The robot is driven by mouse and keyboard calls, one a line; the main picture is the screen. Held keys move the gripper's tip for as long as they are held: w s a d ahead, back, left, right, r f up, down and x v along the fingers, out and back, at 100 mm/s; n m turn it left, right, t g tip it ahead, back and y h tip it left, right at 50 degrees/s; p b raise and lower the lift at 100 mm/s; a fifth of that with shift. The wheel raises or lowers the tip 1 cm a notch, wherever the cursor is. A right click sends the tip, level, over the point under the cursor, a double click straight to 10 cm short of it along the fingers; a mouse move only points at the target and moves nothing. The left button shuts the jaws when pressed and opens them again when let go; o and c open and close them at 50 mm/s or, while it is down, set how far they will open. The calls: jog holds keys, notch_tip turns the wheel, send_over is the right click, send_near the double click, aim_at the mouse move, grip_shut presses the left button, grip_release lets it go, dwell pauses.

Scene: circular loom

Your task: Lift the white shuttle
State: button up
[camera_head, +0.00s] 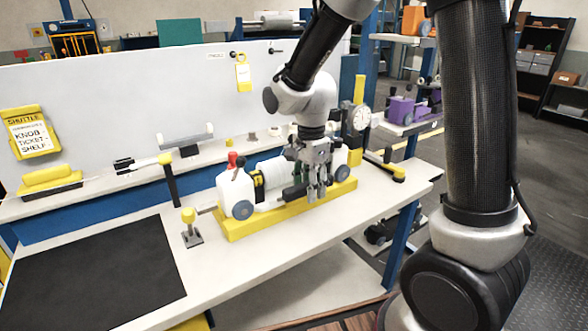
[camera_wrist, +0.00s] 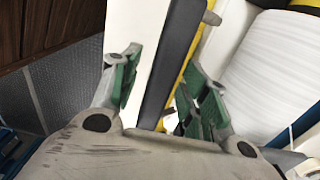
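The white shuttle (camera_head: 234,190) sits in a yellow cradle (camera_head: 290,212) on the workbench. It has white end blocks with blue-grey wheels, a white bobbin and a dark bar (camera_head: 294,192) along its front. My gripper (camera_head: 318,190) points down at the shuttle's right half and hides part of it. In the wrist view my gripper (camera_wrist: 165,88) has its green-padded fingers apart. The shuttle's dark bar (camera_wrist: 180,45) runs between them, with a visible gap on the left side. The ribbed white bobbin (camera_wrist: 275,65) lies to the right. Contact with the bar cannot be told.
A yellow-knobbed lever (camera_head: 190,226) stands left of the cradle. A black mat (camera_head: 95,275) covers the bench's left part. A rear shelf (camera_head: 115,190) holds small fittings. A dial gauge (camera_head: 361,118) and yellow post stand close behind on the right. The front bench strip is clear.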

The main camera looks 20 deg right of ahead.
grip_shut()
jog(key=shift+r, duration=2.4)
